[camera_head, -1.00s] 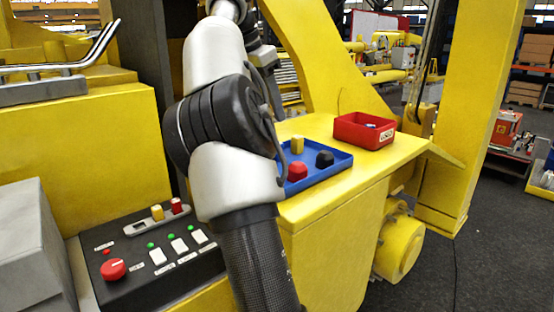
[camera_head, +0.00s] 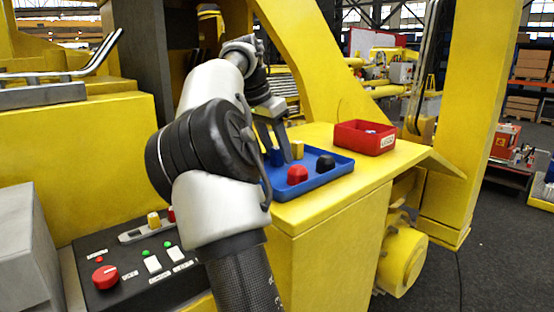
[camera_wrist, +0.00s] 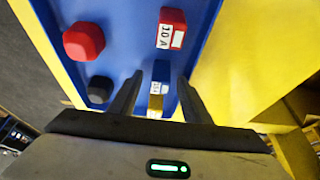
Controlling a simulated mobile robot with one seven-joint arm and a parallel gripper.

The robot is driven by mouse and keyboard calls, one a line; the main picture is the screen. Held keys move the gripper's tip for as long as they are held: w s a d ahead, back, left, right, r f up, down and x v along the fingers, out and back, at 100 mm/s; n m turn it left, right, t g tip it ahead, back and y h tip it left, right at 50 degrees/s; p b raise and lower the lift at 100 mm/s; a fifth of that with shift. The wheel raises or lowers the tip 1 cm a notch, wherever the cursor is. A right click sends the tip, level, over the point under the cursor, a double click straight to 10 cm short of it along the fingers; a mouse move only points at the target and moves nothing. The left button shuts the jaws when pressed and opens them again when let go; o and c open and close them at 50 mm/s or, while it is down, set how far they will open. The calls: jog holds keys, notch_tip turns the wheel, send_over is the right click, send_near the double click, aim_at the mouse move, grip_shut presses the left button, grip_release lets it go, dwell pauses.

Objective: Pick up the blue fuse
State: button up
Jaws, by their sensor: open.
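The blue fuse (camera_head: 277,157) stands in the blue tray (camera_head: 335,173). In the wrist view the blue fuse (camera_wrist: 161,72) lies between my two open fingers, with a gap on each side. My gripper (camera_head: 277,153) reaches down into the tray from above; its fingertips (camera_wrist: 160,79) are beside the fuse, and nothing is held. How far the fingertips are above the tray floor is hard to tell. The yellow fuse (camera_wrist: 155,104) is close to the blue one, partly hidden by the gripper body. A red fuse marked 10 A (camera_wrist: 171,30) lies beyond it.
A red knob (camera_head: 297,174) and a black knob (camera_head: 325,162) share the tray. A red bin (camera_head: 365,138) stands behind it on the yellow deck. A control panel (camera_head: 125,270) with a red knob, switches and fuses is at lower left.

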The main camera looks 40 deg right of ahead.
grip_shut()
